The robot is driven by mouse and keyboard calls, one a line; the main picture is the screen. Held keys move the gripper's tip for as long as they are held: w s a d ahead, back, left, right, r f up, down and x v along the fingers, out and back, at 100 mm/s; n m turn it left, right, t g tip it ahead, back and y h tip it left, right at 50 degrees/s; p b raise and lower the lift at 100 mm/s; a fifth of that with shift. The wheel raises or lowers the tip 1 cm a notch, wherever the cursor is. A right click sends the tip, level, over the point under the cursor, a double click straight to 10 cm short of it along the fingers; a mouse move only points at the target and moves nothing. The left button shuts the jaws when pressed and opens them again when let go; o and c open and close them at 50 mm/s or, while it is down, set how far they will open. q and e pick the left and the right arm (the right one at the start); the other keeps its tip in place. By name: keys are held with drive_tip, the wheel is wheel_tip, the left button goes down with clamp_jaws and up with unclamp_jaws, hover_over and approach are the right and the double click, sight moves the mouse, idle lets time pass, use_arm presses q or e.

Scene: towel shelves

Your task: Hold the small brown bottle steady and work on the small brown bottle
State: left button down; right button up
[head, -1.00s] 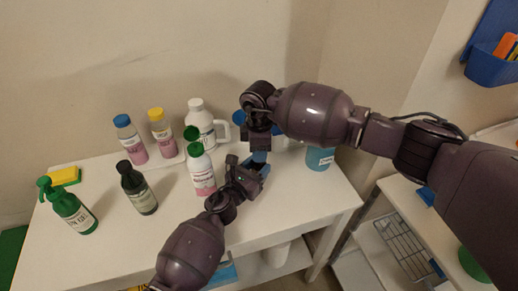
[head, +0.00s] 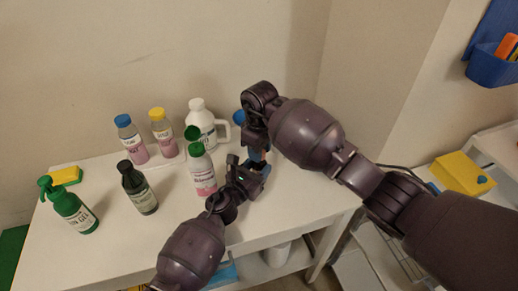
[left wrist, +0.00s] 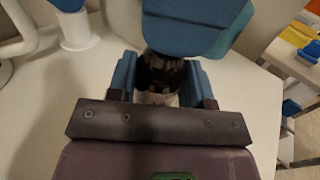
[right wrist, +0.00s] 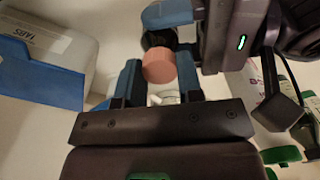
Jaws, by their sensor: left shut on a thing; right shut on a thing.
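The small brown bottle (left wrist: 160,75) shows dark brown with a pale label in the left wrist view, upright between the fingers of my left gripper (left wrist: 160,85). The left gripper is shut on it, and in the head view it is at the right part of the table (head: 250,176). My right gripper (head: 257,152) is right above and behind it, shut on a pinkish-orange round piece (right wrist: 159,65), apparently the cap. The dark bottle (right wrist: 158,39) shows just beyond this piece in the right wrist view; whether they touch I cannot tell. In the head view the grippers hide the bottle.
A green-capped pink bottle (head: 201,170) stands close left of my left gripper. The table's front is clear.

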drive_tip(key=shift+a+r, duration=0.1)
drive_tip(key=shift+a, duration=0.1)
drive_tip(key=o, duration=0.7)
drive_tip(key=shift+o, duration=0.9)
drive_tip(key=shift+d, duration=0.15)
drive_tip(key=shift+r, duration=2.15)
